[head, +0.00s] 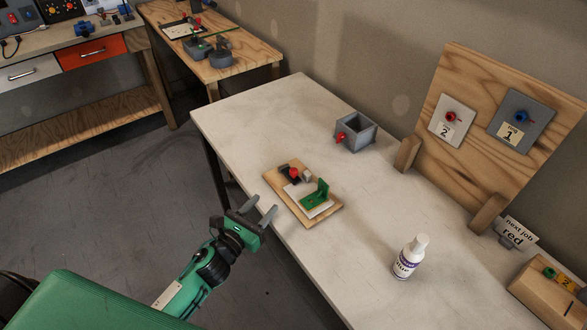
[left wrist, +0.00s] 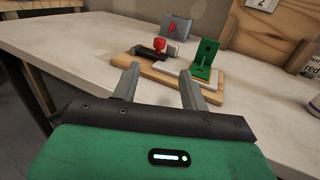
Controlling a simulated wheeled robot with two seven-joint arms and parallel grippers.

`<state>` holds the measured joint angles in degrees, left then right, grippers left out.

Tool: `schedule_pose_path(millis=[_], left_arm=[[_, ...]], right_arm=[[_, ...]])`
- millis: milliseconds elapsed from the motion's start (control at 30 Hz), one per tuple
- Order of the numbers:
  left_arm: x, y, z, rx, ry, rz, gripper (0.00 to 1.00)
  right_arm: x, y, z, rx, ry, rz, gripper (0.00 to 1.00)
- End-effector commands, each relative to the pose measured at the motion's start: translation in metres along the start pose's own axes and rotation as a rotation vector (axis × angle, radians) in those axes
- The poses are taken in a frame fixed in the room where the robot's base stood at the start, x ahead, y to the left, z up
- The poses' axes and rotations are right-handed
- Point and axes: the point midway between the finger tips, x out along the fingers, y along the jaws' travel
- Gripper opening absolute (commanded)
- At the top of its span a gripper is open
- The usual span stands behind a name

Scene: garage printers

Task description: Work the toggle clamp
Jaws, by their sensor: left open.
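The toggle clamp (head: 292,173) has a red-tipped handle and a dark base. It is mounted on a wooden board (head: 276,186) near the table's left front edge. A green angle bracket (head: 318,195) stands on a white plate on the same board. In the left wrist view the clamp's red knob (left wrist: 159,44) and the green bracket (left wrist: 205,60) show ahead of the fingers. My left gripper (head: 260,208) is open and empty, just off the table's edge and short of the board. It touches nothing that I can see. My right gripper is not in view.
A grey box with a red knob (head: 356,134) stands behind the board. A white bottle (head: 410,258) stands to the right. An upright wooden panel (head: 470,80) carries two valve plates. A "next job red" sign (head: 517,232) and a wooden block (head: 545,290) are at far right.

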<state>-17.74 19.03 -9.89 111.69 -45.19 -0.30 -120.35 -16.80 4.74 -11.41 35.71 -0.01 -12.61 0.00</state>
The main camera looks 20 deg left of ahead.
Motion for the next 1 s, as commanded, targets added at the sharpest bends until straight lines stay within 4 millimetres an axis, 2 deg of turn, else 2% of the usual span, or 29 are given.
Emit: schedule_pose_path(millis=[100,233,700,1000], left_arm=[[0.011,0.000,0.002,0.001,-0.001,0.000,0.45],[0.029,0.001,0.003,-0.002,-0.002,0.000,0.45],[0.108,0.000,0.002,-0.004,0.001,0.001,0.45],[0.134,0.000,-0.001,-0.004,0.002,0.001,0.45]], right_arm=[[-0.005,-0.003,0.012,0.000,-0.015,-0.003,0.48],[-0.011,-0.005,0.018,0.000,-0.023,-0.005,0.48],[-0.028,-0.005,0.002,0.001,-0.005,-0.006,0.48],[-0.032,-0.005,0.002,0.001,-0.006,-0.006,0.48]])
